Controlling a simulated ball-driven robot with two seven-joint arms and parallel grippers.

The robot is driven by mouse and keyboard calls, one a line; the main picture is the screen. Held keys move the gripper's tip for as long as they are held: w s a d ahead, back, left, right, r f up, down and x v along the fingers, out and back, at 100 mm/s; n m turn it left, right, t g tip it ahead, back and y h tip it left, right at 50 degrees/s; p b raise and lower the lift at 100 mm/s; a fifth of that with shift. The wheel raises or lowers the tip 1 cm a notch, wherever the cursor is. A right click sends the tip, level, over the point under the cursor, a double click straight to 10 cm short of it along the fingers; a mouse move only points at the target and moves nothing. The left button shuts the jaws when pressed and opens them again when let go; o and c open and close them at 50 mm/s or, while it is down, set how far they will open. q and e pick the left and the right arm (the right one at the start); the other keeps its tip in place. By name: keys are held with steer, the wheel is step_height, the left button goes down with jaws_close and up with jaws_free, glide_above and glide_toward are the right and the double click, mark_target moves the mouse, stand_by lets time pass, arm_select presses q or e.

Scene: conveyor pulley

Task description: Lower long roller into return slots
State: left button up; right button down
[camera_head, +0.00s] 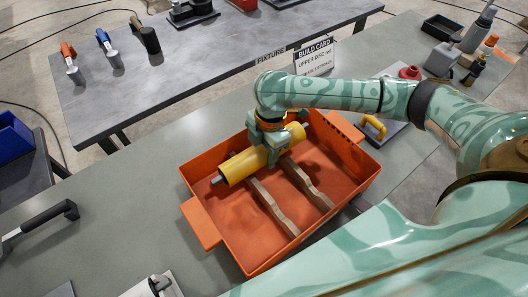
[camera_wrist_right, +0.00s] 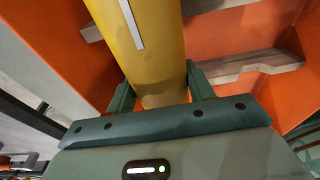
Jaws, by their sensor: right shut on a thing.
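The long yellow roller (camera_head: 245,164) shows a grey metal shaft end at its lower left, over the orange tray (camera_head: 231,262). My right gripper (camera_head: 272,147) is shut on the roller near its middle and hides part of it. In the right wrist view the roller (camera_wrist_right: 142,45), with a white stripe, runs between the green fingers of my gripper (camera_wrist_right: 162,88). Two notched brown rails (camera_head: 272,208) cross the tray under the roller's side. Whether the roller touches them I cannot tell. No feature is clearly identifiable as the return slots. My left gripper is out of view.
A build card (camera_head: 315,57) stands behind the tray. A yellow handle (camera_head: 375,126) on a dark plate and a red knob (camera_head: 410,73) are to the right. A black-handled tool (camera_head: 40,226) lies at left.

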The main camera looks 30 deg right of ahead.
steer(key=s+d+r+p, duration=0.2)
steer(key=s+r+p, duration=0.4)
steer(key=s+r, duration=0.5)
steer(key=shift+s, duration=1.45)
